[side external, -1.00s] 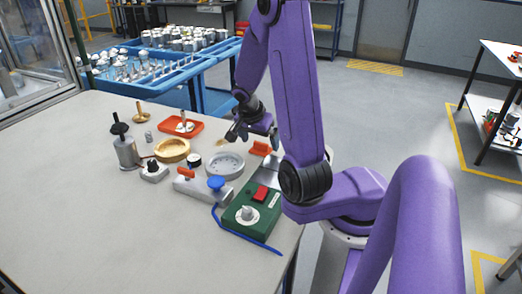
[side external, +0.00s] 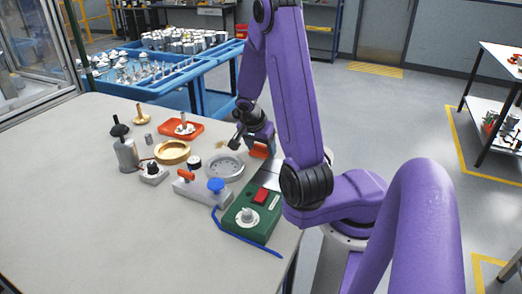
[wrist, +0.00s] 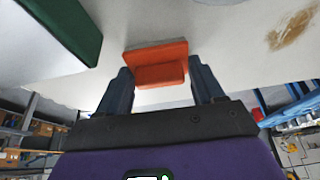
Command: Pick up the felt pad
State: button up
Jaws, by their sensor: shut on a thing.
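The felt pad (side external: 259,151) appears to be the orange-red block at the right side of the table, behind the green control box. In the wrist view the orange block (wrist: 158,64) shows a wide slab with a smaller step in front, between my two dark fingers. My gripper (side external: 257,143) is low over the table and shut on this block. In the wrist view my gripper (wrist: 163,82) has one finger on each side of it. The block looks to be at or very near the table surface; any small gap under it cannot be told.
A grey round dish (side external: 223,166) stands just left of the block. The green control box (side external: 252,216) with a red switch is in front, beside a grey fixture (side external: 197,188) with a blue knob. A brass ring (side external: 173,151) and red tray (side external: 181,129) lie farther left. The table's front left is clear.

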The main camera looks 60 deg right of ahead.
aim_at(261, 145)
jog(key=shift+r, duration=0.2)
jog(key=shift+d+r, duration=0.1)
jog(key=shift+r, duration=0.4)
notch_tip(261, 145, up, 2)
jog(key=shift+r, duration=0.1)
jog(key=s+a+r, duration=0.7)
jog(key=s+r, duration=0.2)
jog(key=s, duration=0.3)
jog(key=shift+s+r, duration=0.15)
jog(key=shift+r, duration=0.05)
